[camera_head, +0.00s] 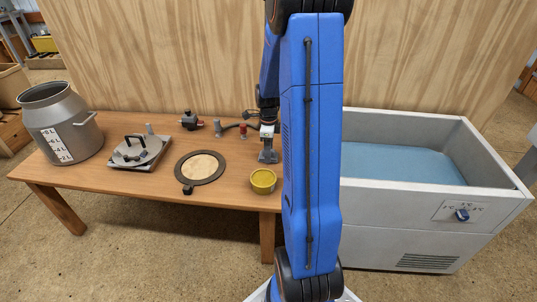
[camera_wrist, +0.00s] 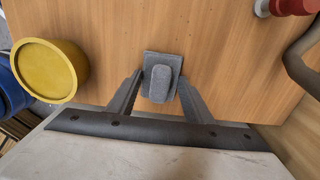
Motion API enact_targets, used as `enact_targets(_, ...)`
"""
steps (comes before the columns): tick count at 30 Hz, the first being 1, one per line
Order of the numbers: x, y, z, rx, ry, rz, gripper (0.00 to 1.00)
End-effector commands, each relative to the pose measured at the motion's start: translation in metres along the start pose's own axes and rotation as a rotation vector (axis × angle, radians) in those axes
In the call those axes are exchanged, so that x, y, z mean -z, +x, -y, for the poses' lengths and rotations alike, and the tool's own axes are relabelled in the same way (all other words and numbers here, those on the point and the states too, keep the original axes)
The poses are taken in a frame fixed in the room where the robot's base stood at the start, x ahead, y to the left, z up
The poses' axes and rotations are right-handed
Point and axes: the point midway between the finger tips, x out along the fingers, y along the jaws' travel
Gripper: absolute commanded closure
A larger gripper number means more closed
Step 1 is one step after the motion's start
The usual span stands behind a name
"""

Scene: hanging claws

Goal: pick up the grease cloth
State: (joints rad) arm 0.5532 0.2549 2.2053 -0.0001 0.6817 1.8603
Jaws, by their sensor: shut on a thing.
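The grease cloth (camera_wrist: 161,80) shows in the wrist view as a small grey folded piece between my two fingers. My gripper (camera_wrist: 160,88) is shut on it, with one finger at each side. In the head view, the grey cloth (camera_head: 268,156) is at the table's right part, just behind the yellow tub, under my wrist. My fingers are too small there to make out clearly. I cannot tell whether the cloth touches the tabletop.
The yellow tub (camera_head: 263,181) stands close by at the table's front edge. A red-topped fitting (camera_head: 243,131) and a dark hose lie behind. A round plate (camera_head: 201,167), lid (camera_head: 136,151) and milk can (camera_head: 60,122) are left. The grey tank (camera_head: 430,222) stands right.

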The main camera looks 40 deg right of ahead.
Motion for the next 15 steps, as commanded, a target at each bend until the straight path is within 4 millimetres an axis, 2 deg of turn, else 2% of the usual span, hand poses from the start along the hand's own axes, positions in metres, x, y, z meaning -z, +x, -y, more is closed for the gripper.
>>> enact_targets(5, 0.0, -0.017, 0.001, 0.003, 0.0, 0.001, 0.76)
enact_targets(15, 0.0, -0.077, 0.001, 0.004, 0.0, 0.001, 0.76)
